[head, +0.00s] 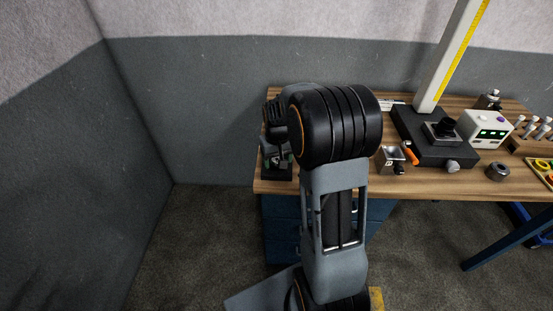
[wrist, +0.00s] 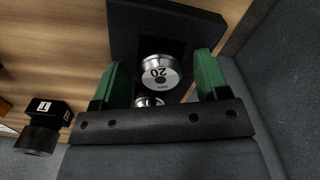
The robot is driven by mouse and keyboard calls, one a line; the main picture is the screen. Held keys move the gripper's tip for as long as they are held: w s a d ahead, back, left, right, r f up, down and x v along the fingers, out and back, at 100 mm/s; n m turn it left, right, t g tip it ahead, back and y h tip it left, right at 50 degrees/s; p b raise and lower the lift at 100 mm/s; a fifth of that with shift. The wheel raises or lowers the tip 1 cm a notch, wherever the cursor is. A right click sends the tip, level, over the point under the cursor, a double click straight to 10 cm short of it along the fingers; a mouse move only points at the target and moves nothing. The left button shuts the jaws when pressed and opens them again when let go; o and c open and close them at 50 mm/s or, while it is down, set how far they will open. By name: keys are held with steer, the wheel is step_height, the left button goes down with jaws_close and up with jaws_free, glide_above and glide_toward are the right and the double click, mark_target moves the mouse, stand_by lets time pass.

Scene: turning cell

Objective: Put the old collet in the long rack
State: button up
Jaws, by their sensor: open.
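In the wrist view my gripper (wrist: 161,62) is open, with one green finger on each side of a silver collet-like piece (wrist: 160,72) marked "20". A clear gap shows beside each finger. The piece sits in a dark block or holder (wrist: 125,22). A second shiny round part (wrist: 148,101) shows just below it, partly hidden by the gripper's bar. I cannot tell whether this is the old collet. In the head view my arm hides most of this spot; a dark base (head: 277,173) shows at the bench's left end. A wooden rack (head: 520,146) with several silver pieces stands far right.
A black block-topped part (wrist: 40,125) lies left of my gripper in the wrist view. A wall is behind.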

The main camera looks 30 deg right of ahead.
mark_target(277, 159)
step_height(277, 159, up, 12)
steer(key=s+a+t, duration=0.2)
steer(key=s+a, duration=0.3)
steer(key=s, duration=0.3)
steer(key=s+a+f+n+t, duration=0.1)
steer(key=s+a, duration=0.3)
steer(key=s, duration=0.4)
steer(key=shift+a+f+t, duration=0.2)
steer(key=shift+a+t, duration=0.2)
steer(key=shift+t, duration=0.1)
steer(key=shift+c, duration=0.4)
